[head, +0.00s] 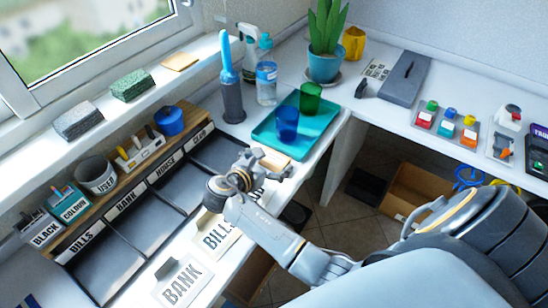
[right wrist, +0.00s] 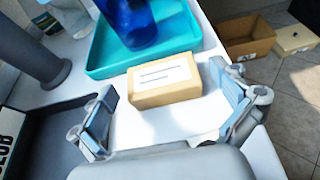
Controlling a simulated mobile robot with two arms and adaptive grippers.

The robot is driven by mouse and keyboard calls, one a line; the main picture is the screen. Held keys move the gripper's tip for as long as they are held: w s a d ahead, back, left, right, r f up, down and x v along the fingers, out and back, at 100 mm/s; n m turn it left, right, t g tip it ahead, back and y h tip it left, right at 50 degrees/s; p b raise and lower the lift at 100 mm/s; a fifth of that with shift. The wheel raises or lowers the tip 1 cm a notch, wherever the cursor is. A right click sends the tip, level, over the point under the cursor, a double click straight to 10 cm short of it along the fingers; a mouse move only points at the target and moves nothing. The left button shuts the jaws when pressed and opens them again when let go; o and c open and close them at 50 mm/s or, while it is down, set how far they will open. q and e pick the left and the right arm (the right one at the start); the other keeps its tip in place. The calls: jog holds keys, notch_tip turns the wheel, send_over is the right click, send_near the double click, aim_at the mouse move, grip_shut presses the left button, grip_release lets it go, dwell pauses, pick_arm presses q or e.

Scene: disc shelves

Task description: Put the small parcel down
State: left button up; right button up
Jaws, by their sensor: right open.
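The small parcel (right wrist: 164,82) is a tan box with a white, lined label. It appears to rest flat on the white worktop, close to the near edge of the teal tray (right wrist: 100,62). In the head view the parcel (head: 274,157) is partly hidden by my right gripper (head: 262,168). In the right wrist view my right gripper (right wrist: 167,108) is open, with its pads apart on either side and clear space between them and the parcel. My left gripper is not in view.
A blue cup (head: 287,124) and a green cup (head: 310,97) stand on the tray. Black labelled compartments (head: 150,215) lie left of my right gripper. BILLS (head: 218,237) and BANK (head: 180,283) cards lie nearby. The worktop edge drops to a floor with an open carton (head: 415,190).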

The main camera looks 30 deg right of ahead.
jog(key=v, duration=1)
jog(key=shift+s+a, duration=0.15)
